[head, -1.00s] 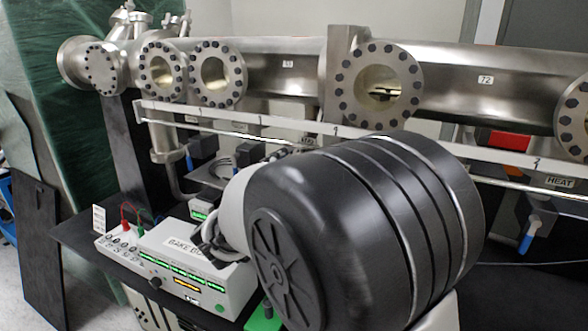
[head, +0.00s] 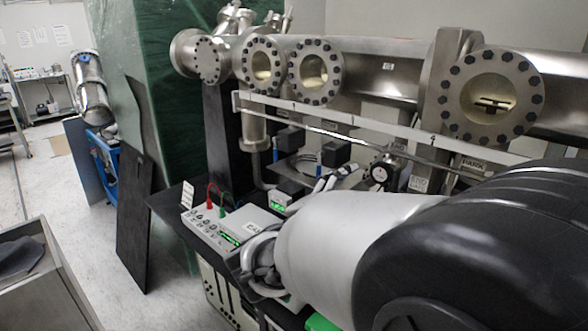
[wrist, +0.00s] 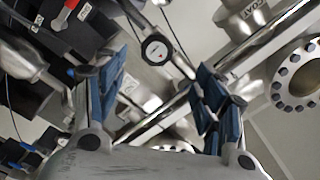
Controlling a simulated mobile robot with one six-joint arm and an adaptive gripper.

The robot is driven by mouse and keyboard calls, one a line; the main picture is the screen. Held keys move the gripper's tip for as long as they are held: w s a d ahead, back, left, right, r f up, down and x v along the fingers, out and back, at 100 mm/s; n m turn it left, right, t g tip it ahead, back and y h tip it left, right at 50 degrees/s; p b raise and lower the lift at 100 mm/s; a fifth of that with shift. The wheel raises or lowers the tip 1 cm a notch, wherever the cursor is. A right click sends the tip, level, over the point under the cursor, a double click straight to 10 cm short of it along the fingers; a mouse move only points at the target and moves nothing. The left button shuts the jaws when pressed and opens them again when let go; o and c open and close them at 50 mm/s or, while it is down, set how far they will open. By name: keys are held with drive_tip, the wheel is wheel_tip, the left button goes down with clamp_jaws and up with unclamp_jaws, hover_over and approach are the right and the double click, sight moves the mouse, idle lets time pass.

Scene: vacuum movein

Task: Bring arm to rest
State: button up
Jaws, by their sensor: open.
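My arm crosses the lower right of the head view, with a large black joint and a pale grey link in front of the bench. In the wrist view my gripper (wrist: 160,95) is open, its two blue-padded fingers apart with nothing held between them. A round dial gauge (wrist: 157,50) on a metal rod shows beyond the fingers, near the top middle. The gauge also shows in the head view (head: 379,174). I cannot tell how far the fingertips are from the gauge and pipes.
A steel vacuum chamber with flanged windows (head: 492,97) runs behind the arm. A control box with cables (head: 222,226) stands on the black bench. A leaning black panel (head: 135,225) and a grey cart (head: 45,285) stand left. Open floor lies between them.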

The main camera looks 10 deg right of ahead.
drive_tip(key=s+a+n+t+y, duration=0.1)
drive_tip(key=a+n+t+y, duration=0.2)
drive_tip(key=a+n+y, duration=1)
drive_tip(key=s+d+f+n+g, duration=0.2)
drive_tip(key=s+f+n+g, duration=0.1)
drive_tip(key=s, duration=0.5)
drive_tip(key=s+d+f+n+g, duration=0.2)
drive_tip(key=s+f, duration=0.3)
drive_tip(key=s, duration=0.4)
drive_tip(key=s+d+f+n+g+y, duration=0.1)
drive_tip(key=s+d+f+n+g, duration=0.1)
drive_tip(key=s, duration=0.7)
wheel_tip(320, 180, down, 2)
drive_tip(key=n+g, duration=0.1)
drive_tip(key=g, duration=0.1)
drive_tip(key=shift+d+n+g, duration=0.2)
drive_tip(key=shift+n+g, duration=0.1)
drive_tip(key=shift+g, duration=0.1)
drive_tip(key=shift+c, duration=0.5)
